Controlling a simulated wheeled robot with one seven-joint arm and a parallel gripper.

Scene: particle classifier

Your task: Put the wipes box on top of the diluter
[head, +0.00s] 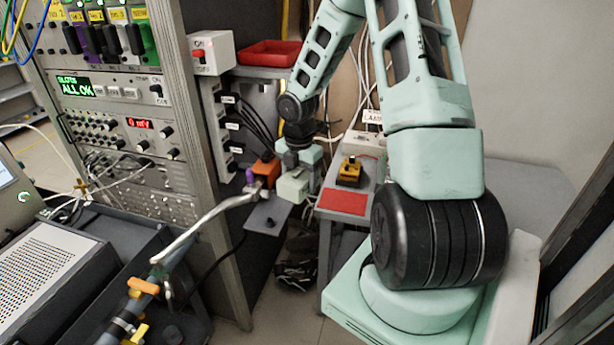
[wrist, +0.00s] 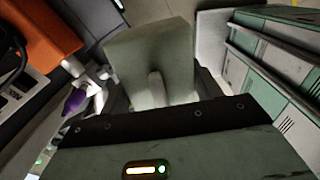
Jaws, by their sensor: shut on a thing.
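The wipes box (head: 293,187) is a small pale grey-green box. My gripper (head: 291,167) is shut on it and holds it in the air, near the right side of the instrument rack. The wrist view shows the box (wrist: 150,50) close up between the fingers of my gripper (wrist: 158,98), with a whitish tuft on its near face. An orange unit (head: 266,170) sits just left of the box, with a purple piece (head: 250,176) beside it. I cannot tell for sure which thing is the diluter.
The instrument rack (head: 208,150) stands left of my gripper. A small grey shelf (head: 268,217) juts out below it, and a bent metal tube (head: 205,217) runs in front. At right, a grey bench carries a red mat (head: 343,202) and a yellow-and-black device (head: 349,172). Cables hang behind.

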